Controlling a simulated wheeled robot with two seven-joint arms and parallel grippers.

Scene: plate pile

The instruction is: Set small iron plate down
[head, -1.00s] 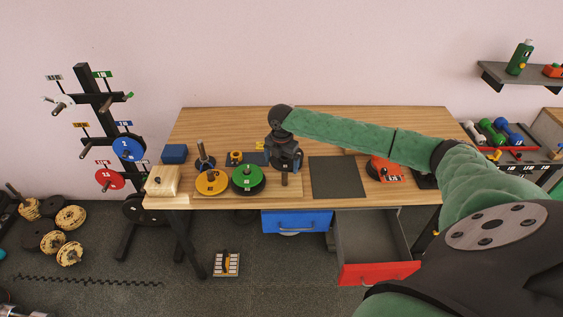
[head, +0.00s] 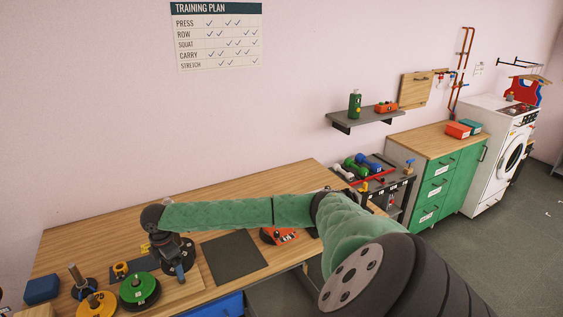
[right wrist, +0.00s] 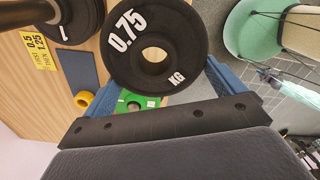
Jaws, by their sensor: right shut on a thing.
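The small iron plate (right wrist: 186,50) is black, reads 0.75 KG and has a round centre hole. In the right wrist view it fills the upper middle, in front of the palm, with its face towards the camera. My right gripper (head: 177,274) is shut on it, over the table between the green plate (head: 140,296) and the grey mat (head: 234,257). In the head view my gripper partly hides the held plate, and I cannot tell its gap to the table. My left gripper is not in view.
A yellow plate (head: 95,306), an upright post (head: 78,275) and a blue block (head: 42,288) stand left on the wooden table. A red device (head: 281,237) is right of the bare mat. The wrist view shows another black plate (right wrist: 72,25) near a dark post.

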